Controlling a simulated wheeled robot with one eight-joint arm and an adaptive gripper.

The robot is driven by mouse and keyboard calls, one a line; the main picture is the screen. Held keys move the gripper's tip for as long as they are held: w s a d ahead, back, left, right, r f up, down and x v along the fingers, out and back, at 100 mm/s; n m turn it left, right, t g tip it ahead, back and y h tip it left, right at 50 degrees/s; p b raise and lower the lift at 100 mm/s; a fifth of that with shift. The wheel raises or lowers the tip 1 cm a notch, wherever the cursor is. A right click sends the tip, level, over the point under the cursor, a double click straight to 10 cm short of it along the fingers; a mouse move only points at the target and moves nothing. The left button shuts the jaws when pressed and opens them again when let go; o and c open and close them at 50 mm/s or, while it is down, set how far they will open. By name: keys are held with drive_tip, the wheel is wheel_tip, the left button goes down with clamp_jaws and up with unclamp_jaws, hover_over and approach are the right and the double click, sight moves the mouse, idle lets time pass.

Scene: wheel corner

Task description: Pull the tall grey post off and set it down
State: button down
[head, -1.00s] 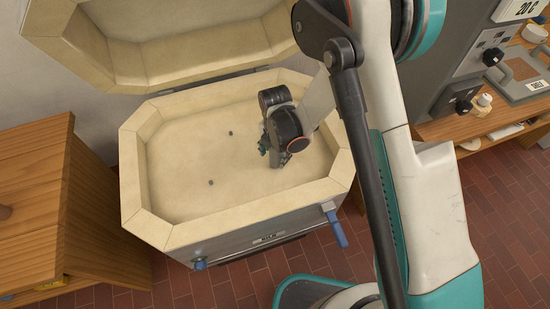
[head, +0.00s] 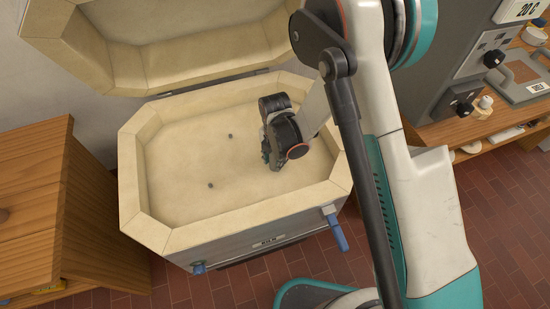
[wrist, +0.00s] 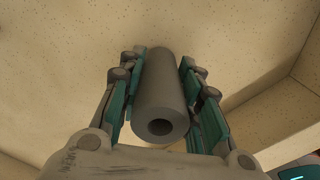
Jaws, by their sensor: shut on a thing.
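The tall grey post (wrist: 160,90) is a plain grey cylinder with a round hole in the end facing the wrist camera. My gripper (wrist: 162,62) is shut on it, with teal-lined fingers along its left and right sides. In the head view my gripper (head: 268,158) points down inside the open kiln (head: 145,215), right of the middle. The post cannot be clearly made out there behind the gripper. Its far end is hidden in the wrist view, so I cannot tell whether it touches the kiln floor.
Two small dark spots, one farther back (head: 230,136) and one nearer (head: 210,185), show on the pale kiln floor, which is otherwise clear on the left. The raised lid (head: 150,60) stands behind. A wooden bench (head: 35,210) is at left, a wooden shelf (head: 480,123) at right.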

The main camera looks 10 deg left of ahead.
drive_tip(key=shift+r, duration=0.15)
drive_tip(key=shift+r, duration=0.35)
drive_tip(key=shift+r, duration=0.1)
drive_tip(key=shift+r+p, duration=0.35)
drive_tip(key=shift+p, duration=0.05)
drive_tip(key=shift+r+p, duration=0.3)
drive_tip(key=shift+r, duration=0.45)
drive_tip(key=shift+r+p, duration=0.85)
drive_tip(key=shift+r, duration=1.05)
